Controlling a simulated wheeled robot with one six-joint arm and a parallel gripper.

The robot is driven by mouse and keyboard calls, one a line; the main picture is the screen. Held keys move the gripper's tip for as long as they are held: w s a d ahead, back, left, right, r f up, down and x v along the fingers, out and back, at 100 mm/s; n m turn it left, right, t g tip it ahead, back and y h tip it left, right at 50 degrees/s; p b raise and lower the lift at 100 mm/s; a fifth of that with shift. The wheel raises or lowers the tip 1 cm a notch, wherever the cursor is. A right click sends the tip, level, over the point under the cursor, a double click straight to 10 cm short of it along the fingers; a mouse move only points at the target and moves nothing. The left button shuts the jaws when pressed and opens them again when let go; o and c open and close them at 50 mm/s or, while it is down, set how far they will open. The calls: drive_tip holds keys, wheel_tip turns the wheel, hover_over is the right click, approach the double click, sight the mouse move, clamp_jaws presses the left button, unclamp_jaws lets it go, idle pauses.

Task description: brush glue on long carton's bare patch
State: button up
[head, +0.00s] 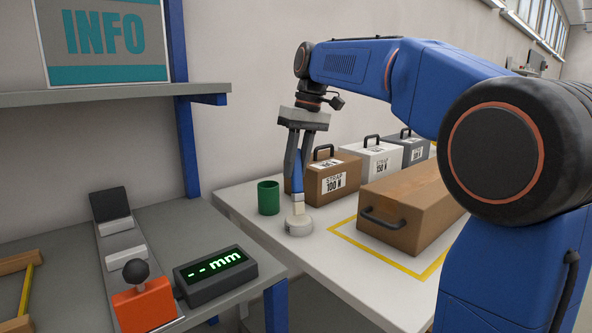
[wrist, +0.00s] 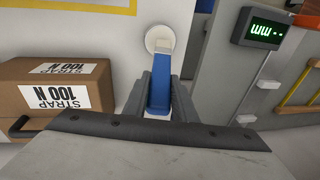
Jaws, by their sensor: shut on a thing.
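My gripper (head: 297,178) points down over the left part of the white table and is shut on a brush with a blue handle (head: 297,172). The wrist view shows the blue handle (wrist: 159,88) between the two grey fingers. The brush's pale lower end meets a round whitish pot or disc (head: 299,226), also in the wrist view (wrist: 153,37); I cannot tell whether it is in it or just above. The long brown carton (head: 405,225) lies to the right, with a dark handle on its near end. I cannot make out a bare patch on it.
A green cup (head: 268,198) stands left of the brush. Behind are a brown strap box (head: 331,184), a white box (head: 372,161) and a grey box (head: 412,148). A yellow outline (head: 385,262) surrounds the long carton. A bench with a mm display (head: 215,274) is at left.

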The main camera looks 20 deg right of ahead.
drive_tip(key=shift+r, duration=2.95)
